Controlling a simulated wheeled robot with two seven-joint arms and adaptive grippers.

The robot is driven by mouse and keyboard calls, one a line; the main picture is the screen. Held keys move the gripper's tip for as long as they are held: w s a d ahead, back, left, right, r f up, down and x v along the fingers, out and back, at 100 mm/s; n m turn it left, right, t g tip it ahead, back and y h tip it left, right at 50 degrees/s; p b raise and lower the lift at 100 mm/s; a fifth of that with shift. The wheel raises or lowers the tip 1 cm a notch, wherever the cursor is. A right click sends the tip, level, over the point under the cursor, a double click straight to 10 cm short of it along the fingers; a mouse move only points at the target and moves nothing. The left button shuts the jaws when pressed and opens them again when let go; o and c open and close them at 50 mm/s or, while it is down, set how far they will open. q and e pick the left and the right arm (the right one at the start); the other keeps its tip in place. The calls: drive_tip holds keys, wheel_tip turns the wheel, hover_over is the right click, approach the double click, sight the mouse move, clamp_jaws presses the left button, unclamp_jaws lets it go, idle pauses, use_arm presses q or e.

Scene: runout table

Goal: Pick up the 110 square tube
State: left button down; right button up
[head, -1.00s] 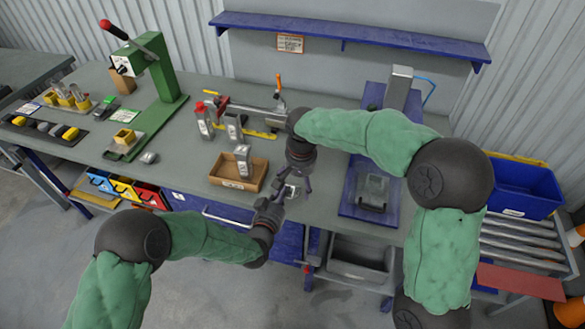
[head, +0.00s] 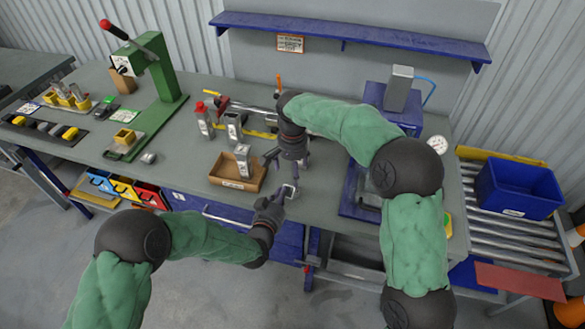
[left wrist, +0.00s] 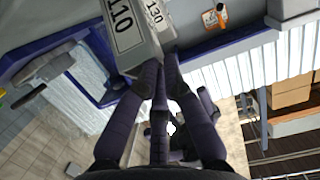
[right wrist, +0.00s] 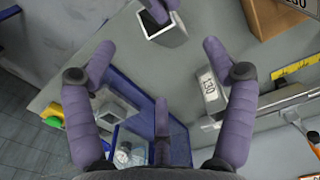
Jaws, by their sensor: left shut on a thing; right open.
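The 110 square tube (left wrist: 120,25) shows its printed label in the left wrist view. My left gripper (left wrist: 160,68) is shut on it near the bench's front edge. Its open square end shows in the head view (head: 290,190) and at the top of the right wrist view (right wrist: 165,32). My right gripper (right wrist: 158,62) is open and empty, above the bench just behind the tube. A tube labelled 130 (right wrist: 208,90) stands beyond its fingers, apart from them; its label also shows behind the 110 tube in the left wrist view (left wrist: 155,12).
A cardboard box (head: 237,182) with a grey tube in it is left of my grippers. More grey tubes (head: 204,120) stand behind it. A green press (head: 155,75) is at the left. A blue plate (head: 352,200) lies right, partly behind my right arm. A blue bin (head: 518,192) sits far right.

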sight(296, 192)
wheel_tip(296, 192, down, 12)
drive_tip(key=shift+r, duration=0.1)
idle(0.5)
drive_tip(key=c, duration=1.3)
drive_tip(key=shift+c, duration=0.2)
use_arm(q)
drive_tip(key=shift+r, duration=0.6)
drive_tip(key=shift+s, duration=0.1)
drive_tip(key=v, duration=1.2)
drive_tip(key=shift+r, duration=0.1)
